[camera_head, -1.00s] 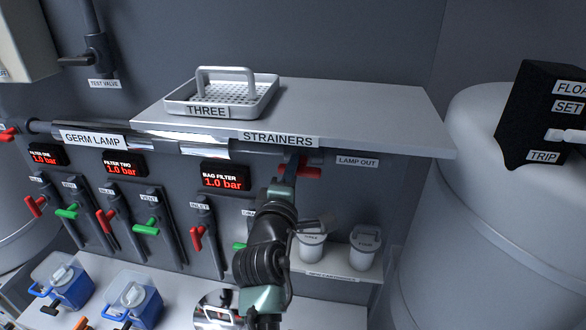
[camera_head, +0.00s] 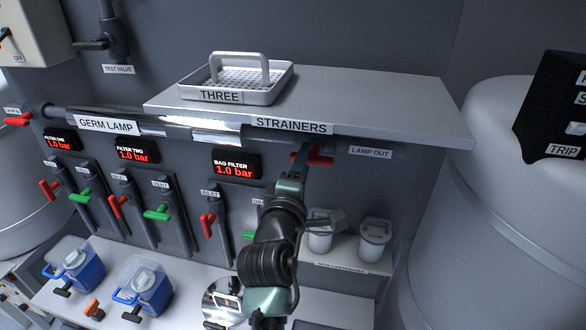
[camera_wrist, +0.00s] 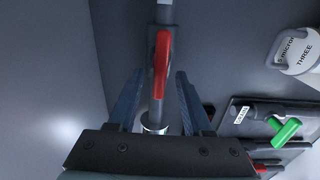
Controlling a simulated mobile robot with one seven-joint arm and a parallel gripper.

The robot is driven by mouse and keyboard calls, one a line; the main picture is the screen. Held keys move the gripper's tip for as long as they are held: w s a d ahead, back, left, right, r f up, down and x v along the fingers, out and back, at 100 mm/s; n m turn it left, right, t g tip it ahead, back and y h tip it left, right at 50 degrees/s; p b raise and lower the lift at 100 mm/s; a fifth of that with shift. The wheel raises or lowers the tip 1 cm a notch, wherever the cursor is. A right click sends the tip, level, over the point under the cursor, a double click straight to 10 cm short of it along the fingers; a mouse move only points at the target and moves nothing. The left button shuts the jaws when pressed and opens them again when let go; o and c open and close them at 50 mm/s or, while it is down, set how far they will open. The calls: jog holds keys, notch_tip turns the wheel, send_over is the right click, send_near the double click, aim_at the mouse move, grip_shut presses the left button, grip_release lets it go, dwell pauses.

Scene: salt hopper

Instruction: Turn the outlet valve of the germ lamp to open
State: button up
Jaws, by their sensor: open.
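The germ lamp (camera_head: 190,131) is a horizontal tube on the back wall, partly under a shelf. Its outlet valve has a red handle (camera_head: 319,160) below the shelf, left of the LAMP OUT label (camera_head: 370,152). In the wrist view the red handle (camera_wrist: 161,62) lies along the grey pipe (camera_wrist: 158,110), ahead of my gripper and between the lines of its fingers. My gripper (camera_wrist: 160,95) is open and empty. In the head view my gripper (camera_head: 298,160) reaches up to just left of the handle; the shelf and my arm partly hide it. I cannot tell whether it touches.
The STRAINERS shelf (camera_head: 400,95) overhangs the valve and carries a strainer tray (camera_head: 270,95) marked THREE. White lidded canisters (camera_head: 375,238) stand lower right. Other red and green valve handles (camera_head: 207,224) line the wall at left. A large tank (camera_head: 490,210) bounds the right.

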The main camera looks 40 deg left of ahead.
jog(key=b+v, duration=0.3)
jog(key=v, duration=0.8)
jog(key=shift+b, duration=0.4)
